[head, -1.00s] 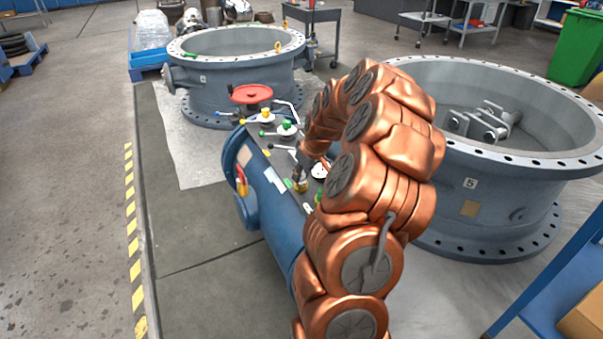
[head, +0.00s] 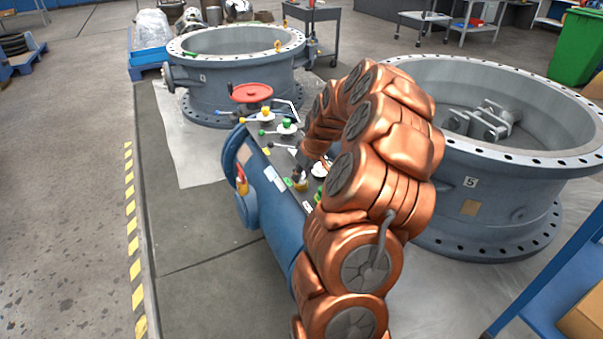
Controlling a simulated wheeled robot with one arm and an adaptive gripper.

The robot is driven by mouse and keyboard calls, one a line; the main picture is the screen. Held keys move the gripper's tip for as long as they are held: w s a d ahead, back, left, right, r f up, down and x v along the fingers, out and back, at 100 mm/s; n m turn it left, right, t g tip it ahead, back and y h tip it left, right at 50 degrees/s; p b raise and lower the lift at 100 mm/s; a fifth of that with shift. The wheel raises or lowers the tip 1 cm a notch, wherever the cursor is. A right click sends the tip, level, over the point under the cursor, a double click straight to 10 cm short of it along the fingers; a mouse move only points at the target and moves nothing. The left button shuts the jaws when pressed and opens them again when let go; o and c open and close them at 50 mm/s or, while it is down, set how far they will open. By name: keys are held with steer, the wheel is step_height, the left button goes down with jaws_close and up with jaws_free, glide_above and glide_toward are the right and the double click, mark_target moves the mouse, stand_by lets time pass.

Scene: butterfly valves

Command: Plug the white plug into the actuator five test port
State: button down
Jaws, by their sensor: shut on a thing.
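My gripper (head: 302,167) is small and dark at the end of my copper-coloured arm, low over the top of the blue actuator (head: 275,205). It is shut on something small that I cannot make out. A brass-coloured fitting (head: 301,184) stands on the actuator just below the gripper; I cannot tell whether they touch. A white round face (head: 320,171) shows partly beside my arm. I cannot pick out the white plug or the number five test port for certain; my arm hides part of the actuator top.
A red handwheel (head: 252,92), a yellow-topped lever valve (head: 265,114) and a green-topped one (head: 287,126) stand along the actuator. A large grey valve body (head: 490,205) marked 5 stands at right, another (head: 235,85) behind. Floor at left is clear.

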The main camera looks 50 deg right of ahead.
steer(key=c, duration=0.9)
jaws_free()
steer(key=shift+o, duration=0.3)
steer(key=o, duration=0.5)
steer(key=shift+c, duration=0.2)
steer(key=shift+r, duration=0.1)
steer(key=shift+r+p, duration=0.95)
steer(key=shift+r, duration=2.65)
